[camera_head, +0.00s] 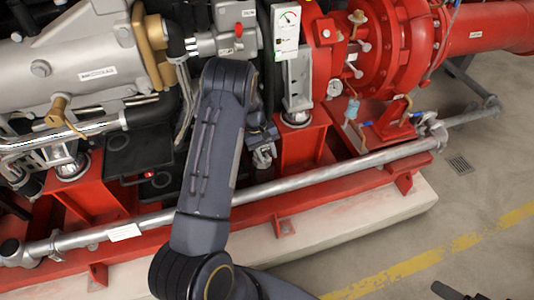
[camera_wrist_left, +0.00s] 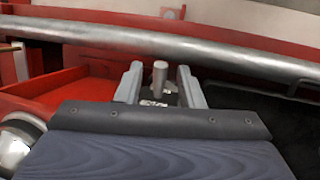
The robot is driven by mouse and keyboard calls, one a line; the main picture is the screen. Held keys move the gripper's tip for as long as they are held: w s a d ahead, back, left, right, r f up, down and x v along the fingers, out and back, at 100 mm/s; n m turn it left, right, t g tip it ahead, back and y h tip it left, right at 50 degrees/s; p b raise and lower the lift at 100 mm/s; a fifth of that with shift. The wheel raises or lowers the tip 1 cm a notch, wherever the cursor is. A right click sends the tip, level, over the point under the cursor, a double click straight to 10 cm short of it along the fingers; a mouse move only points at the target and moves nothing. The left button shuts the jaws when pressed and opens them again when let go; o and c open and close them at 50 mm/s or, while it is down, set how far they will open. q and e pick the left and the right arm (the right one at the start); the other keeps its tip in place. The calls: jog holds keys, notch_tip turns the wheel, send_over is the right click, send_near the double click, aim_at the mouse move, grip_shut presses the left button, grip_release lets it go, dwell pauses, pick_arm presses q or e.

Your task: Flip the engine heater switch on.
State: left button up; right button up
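A small grey metal post (camera_wrist_left: 160,76), which looks like the switch lever, stands between the fingers of my left gripper (camera_wrist_left: 160,88) in the left wrist view. A small box with a white label shows at its foot. The fingers are apart, one on each side of the post, with a gap visible on both sides. In the head view my left gripper (camera_head: 263,155) is low in front of the engine, beside my forearm, and hides the switch there. A dark part at the bottom right edge (camera_head: 458,292) may be my right gripper; its fingers cannot be made out.
A grey pipe (camera_head: 330,178) runs along the red base frame close to my left gripper; it also crosses the left wrist view (camera_wrist_left: 220,55). A black box (camera_head: 140,150) is left of my forearm. A gauge panel (camera_head: 286,32) stands above. Open floor (camera_head: 490,180) is right.

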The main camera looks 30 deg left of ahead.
pick_arm(q)
jog(key=v, duration=0.7)
jog(key=shift+a+r+p, duration=0.15)
jog(key=shift+r+p, duration=0.15)
jog(key=shift+r, duration=0.1)
jog(key=s+d+r+m+t+h+p, duration=0.1)
jog(key=s+d+r+p, duration=0.3)
jog(key=r, duration=0.7)
jog(key=s+d+r+m+t+p, duration=0.2)
jog(key=s+r, duration=0.4)
jog(key=r, duration=0.6)
jog(key=s+d+r+m+t+p, duration=0.1)
jog(key=s+d+r+m+p, duration=0.1)
jog(key=s, duration=0.7)
jog(key=s+d+r+m+t+y+p, duration=0.1)
jog(key=s+d+r+m+t+p, duration=0.1)
jog(key=s+d+r, duration=0.4)
jog(key=s+d+m+p, duration=0.1)
jog(key=s+d, duration=0.1)
jog(key=s, duration=0.2)
jog(key=shift+m, duration=0.4)
